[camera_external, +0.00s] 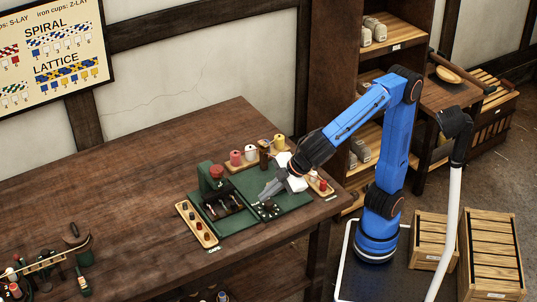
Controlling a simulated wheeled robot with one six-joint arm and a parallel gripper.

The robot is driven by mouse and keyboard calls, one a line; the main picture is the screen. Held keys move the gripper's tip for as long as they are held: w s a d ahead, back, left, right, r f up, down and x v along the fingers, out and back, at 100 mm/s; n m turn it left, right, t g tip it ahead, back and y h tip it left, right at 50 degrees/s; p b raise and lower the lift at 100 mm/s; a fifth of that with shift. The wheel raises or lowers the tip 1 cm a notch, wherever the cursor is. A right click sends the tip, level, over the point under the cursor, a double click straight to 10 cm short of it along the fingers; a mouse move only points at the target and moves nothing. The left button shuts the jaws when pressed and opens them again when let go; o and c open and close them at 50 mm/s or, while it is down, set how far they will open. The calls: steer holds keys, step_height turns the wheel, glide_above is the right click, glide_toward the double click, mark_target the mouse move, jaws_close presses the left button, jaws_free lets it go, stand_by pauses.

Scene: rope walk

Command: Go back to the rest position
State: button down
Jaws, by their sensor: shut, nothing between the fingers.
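My gripper (266,192) is at the end of my blue arm, which reaches left from its base over the right end of the wooden table (140,160). The gripper points down and left, low over a green board (290,198). Its fingers are shut with nothing visible between them. A small dark round part with light dots (268,210) lies just below the fingertips. I cannot tell whether the fingers touch it.
Left of the gripper stand a green block (211,178) and a wooden rack with round pieces (197,224). Red and yellow spools (250,153) stand behind, and another small rack (321,183) lies to the right. Shelves (395,35) rise behind my arm. Slatted crates (492,255) stand at the right.

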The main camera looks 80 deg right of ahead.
steer(key=d+m, duration=0.1)
steer(key=d, duration=0.4)
steer(key=d+f+m+g, duration=0.1)
steer(key=d, duration=0.4)
steer(key=w+d+m, duration=0.1)
steer(key=d, duration=0.4)
steer(key=shift+d+f+m+h, duration=0.1)
steer(key=shift+f+m+h, duration=0.15)
steer(key=shift+m+h, duration=0.15)
steer(key=s+d+f+m+g, duration=0.1)
steer(key=s+d+f+m, duration=0.25)
steer(key=d, duration=0.45)
steer(key=s+d+f+m, duration=0.2)
steer(key=s+d, duration=0.3)
steer(key=d, duration=0.3)
steer(key=s+d+f+m+g, duration=0.1)
steer(key=s+d+f+m, duration=0.2)
steer(key=d, duration=0.5)
steer(key=s+d+f+n, duration=0.2)
steer(key=s+d+f, duration=0.3)
steer(key=s+f, duration=0.3)
steer(key=shift+s+f+n, duration=0.35)
steer(key=shift+s+f, duration=0.05)
steer(key=shift+f, duration=0.15)
